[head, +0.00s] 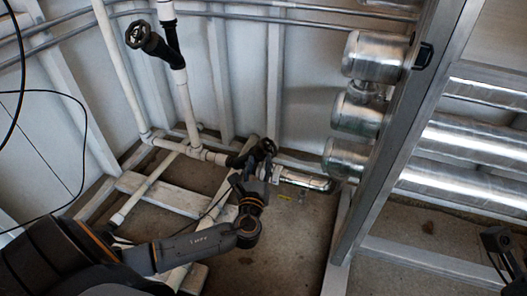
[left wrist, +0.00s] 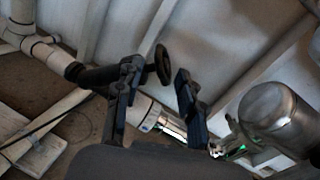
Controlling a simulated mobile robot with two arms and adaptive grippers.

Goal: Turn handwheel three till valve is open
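A black handwheel (head: 268,147) sits on a low valve in the white pipe run near the floor. In the left wrist view this handwheel (left wrist: 162,65) shows edge-on between the fingertips, beyond them. My left gripper (head: 254,172) is just in front of this valve in the head view. In the left wrist view my left gripper (left wrist: 156,74) has its two fingers spread apart, with nothing clearly held. A second black handwheel (head: 138,35) is on the upright pipe at upper left. No number shows on either wheel. A dark part of my right arm shows at the right edge; its fingers cannot be made out.
A shiny metal pipe (head: 304,180) runs right from the low valve. Metal cylinders (head: 376,56) and a steel frame post (head: 398,150) stand to the right. White beams (head: 165,194) lie on the floor at left. Bare floor (head: 290,240) is open in front of the valve.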

